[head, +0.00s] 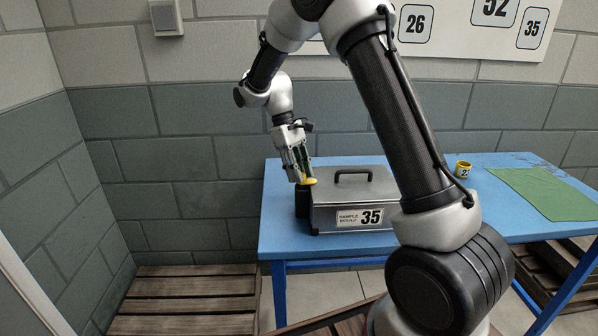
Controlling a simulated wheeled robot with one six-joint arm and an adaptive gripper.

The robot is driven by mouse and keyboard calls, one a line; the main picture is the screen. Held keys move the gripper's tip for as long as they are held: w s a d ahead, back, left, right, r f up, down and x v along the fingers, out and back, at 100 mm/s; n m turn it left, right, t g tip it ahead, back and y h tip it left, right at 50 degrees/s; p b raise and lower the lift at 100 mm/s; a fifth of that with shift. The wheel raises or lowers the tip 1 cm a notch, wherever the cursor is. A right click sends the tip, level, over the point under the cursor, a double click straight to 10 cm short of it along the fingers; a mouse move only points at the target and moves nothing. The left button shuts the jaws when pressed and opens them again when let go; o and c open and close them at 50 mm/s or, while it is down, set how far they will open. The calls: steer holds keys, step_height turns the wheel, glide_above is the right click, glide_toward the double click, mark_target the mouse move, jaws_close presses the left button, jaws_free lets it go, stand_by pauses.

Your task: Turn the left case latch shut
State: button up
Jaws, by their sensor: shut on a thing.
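A grey metal case (331,193) with a black top handle and a label reading "SAMPLE MOULD 35" stands closed on the blue table (285,239). A yellow latch (309,181) shows at the case's upper left edge. My gripper (304,178) points down at this left end, shut on the yellow latch. The fingers hide part of the latch, so its exact turn angle cannot be told. A dark upright part (302,202) sits below the latch against the case's left side. My arm hides the case's right end.
Wooden pallets (185,296) lie on the floor at left. A brick wall stands close behind the table.

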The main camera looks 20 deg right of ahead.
steer(key=o, duration=1)
steer(key=shift+w+r, duration=0.1)
steer(key=shift+r, duration=0.05)
steer(key=v, duration=1.1)
steer(key=shift+w+r, duration=0.1)
steer(key=shift+r, duration=0.3)
